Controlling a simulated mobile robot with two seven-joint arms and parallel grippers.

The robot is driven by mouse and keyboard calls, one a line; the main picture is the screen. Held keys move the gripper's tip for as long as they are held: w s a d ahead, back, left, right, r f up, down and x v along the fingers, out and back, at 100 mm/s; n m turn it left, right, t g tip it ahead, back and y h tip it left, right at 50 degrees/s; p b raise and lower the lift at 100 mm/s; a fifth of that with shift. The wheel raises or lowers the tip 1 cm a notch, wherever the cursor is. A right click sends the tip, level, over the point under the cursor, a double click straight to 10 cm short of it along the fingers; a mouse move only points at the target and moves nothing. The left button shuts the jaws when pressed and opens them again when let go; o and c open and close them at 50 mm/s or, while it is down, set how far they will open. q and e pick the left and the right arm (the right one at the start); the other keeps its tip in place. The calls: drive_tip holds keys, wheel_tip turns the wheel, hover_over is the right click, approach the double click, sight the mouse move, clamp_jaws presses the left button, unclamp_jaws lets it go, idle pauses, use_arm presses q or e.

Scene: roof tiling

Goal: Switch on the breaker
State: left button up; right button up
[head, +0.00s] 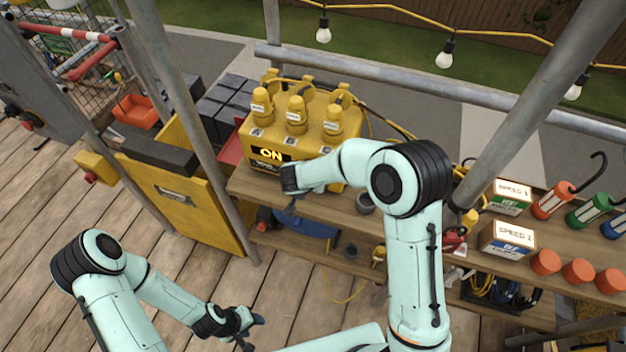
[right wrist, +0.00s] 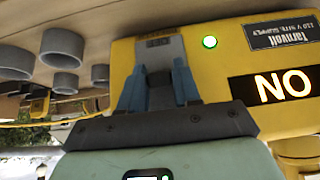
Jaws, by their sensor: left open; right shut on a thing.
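The yellow breaker box (head: 312,153) stands on the wooden shelf, with a lit ON sign (head: 271,154) on its front. In the right wrist view the box (right wrist: 222,75) appears upside down, with the ON sign (right wrist: 283,86) bright and a green lamp (right wrist: 210,42) lit. My right gripper (right wrist: 158,85) is at the box's front, its blue-grey fingers shut on a dark part that looks like the breaker's switch. The fingers hide most of that part, so its exact position is unclear. My left gripper (head: 253,333) is open and empty, low over the deck, away from the box.
Yellow plugs (head: 297,114) stand on top of the box. A scaffold pole (head: 187,110) rises left of it. Grey cups (right wrist: 62,47) show beside the box in the right wrist view.

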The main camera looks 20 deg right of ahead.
drive_tip(key=shift+w+r+g+y, duration=0.1)
drive_tip(key=shift+r+g+y, duration=0.1)
drive_tip(key=shift+g+y, duration=0.25)
idle(0.3)
drive_tip(key=o, duration=1)
drive_tip(key=shift+c, duration=0.2)
drive_tip(key=shift+r, duration=0.1)
drive_tip(key=v, duration=1.3)
drive_tip(key=shift+a, duration=0.1)
